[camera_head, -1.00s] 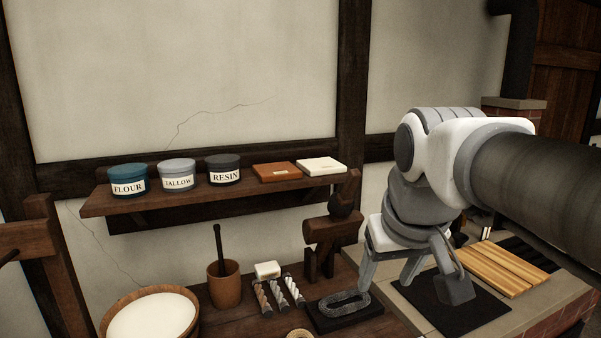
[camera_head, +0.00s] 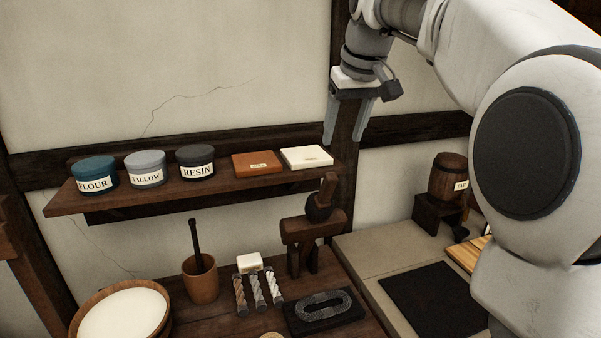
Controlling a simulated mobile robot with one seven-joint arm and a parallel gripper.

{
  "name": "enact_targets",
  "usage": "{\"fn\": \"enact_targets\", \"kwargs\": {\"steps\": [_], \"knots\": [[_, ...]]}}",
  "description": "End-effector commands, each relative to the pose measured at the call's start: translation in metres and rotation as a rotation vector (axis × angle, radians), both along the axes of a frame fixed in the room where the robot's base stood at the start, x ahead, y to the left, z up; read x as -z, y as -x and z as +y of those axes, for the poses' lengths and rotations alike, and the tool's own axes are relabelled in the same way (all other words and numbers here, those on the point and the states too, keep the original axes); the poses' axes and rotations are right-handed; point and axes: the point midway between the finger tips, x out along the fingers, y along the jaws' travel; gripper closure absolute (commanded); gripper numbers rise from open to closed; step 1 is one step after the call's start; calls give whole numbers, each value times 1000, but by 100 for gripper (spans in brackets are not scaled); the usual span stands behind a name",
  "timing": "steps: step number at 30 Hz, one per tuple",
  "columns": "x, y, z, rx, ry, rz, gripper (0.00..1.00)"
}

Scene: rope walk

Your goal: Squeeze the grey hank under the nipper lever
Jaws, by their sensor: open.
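The grey hank (camera_head: 326,304), an oblong loop, lies flat on a dark slab (camera_head: 352,324) on the wooden bench. Behind it stands a dark wooden device (camera_head: 302,232) with an upright piece (camera_head: 328,190) on top; it looks like the nipper with its lever, but I cannot be sure. The hank lies in front of this device, apart from it. My gripper (camera_head: 344,138) is open and empty, pointing down, high above the bench and over the right end of the shelf in the picture.
Several rope samples (camera_head: 257,290) and a white block (camera_head: 249,262) lie left of the hank. A mortar (camera_head: 201,282) and a white-filled bowl (camera_head: 122,312) stand further left. A shelf (camera_head: 210,190) holds jars. A black mat (camera_head: 434,300) and small barrel (camera_head: 448,177) are right.

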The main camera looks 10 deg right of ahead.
Motion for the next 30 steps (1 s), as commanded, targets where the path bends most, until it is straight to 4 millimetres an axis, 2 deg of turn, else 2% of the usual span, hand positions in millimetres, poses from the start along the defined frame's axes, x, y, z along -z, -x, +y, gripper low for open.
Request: {"fn": "enact_targets", "kwargs": {"steps": [6, 11, 30], "knots": [[-5, -11, -3, -8, -9, 2, 38], [9, -16, -2, -9, -10, 4, 38], [130, -64, 8, -8, -10, 6, 38]]}}
